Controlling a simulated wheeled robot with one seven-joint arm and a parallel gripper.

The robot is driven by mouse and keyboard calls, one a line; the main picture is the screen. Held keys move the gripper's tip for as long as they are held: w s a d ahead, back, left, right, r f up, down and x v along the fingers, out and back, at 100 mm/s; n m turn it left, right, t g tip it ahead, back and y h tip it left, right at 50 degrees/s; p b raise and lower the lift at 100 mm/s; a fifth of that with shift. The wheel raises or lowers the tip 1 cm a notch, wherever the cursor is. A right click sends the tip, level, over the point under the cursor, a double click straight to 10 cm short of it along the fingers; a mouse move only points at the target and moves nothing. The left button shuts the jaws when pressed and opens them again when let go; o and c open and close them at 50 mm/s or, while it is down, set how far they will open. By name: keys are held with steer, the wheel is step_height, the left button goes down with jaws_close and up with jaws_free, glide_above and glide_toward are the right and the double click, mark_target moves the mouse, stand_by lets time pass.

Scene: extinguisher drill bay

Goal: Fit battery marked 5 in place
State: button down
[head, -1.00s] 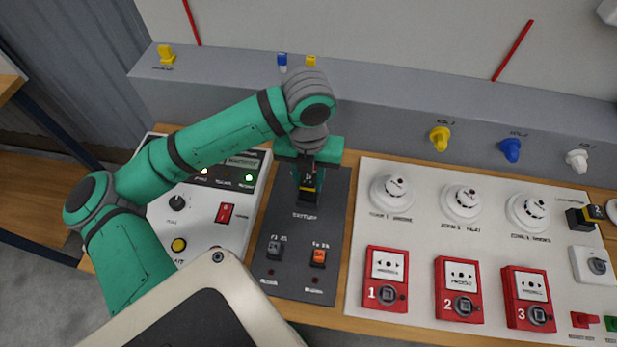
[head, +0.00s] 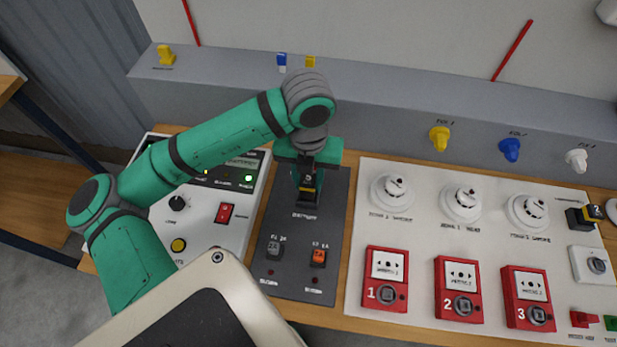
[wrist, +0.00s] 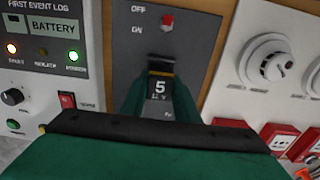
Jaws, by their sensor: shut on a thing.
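The battery marked 5 (wrist: 159,88) is a dark block with a yellow stripe and a white 5. In the head view the battery (head: 308,182) stands at the upper part of the dark panel (head: 277,231), above the BATTERY label. My gripper (head: 308,172) is shut on it from above; its green fingers also flank it in the wrist view (wrist: 158,108). The battery's lower end meets a dark slot area on the panel; whether it is fully seated cannot be told. Its far side is hidden.
A white control panel (head: 214,212) with lit lamps lies to the left. To the right a white board (head: 420,228) carries round detectors and red call points. A grey ledge (head: 380,118) runs behind.

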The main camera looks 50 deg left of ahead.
steer(key=shift+f, duration=1.45)
stand_by(0.8)
steer(key=c, duration=1)
jaws_free()
steer(key=shift+r, duration=0.15)
steer(key=shift+r, duration=3.4)
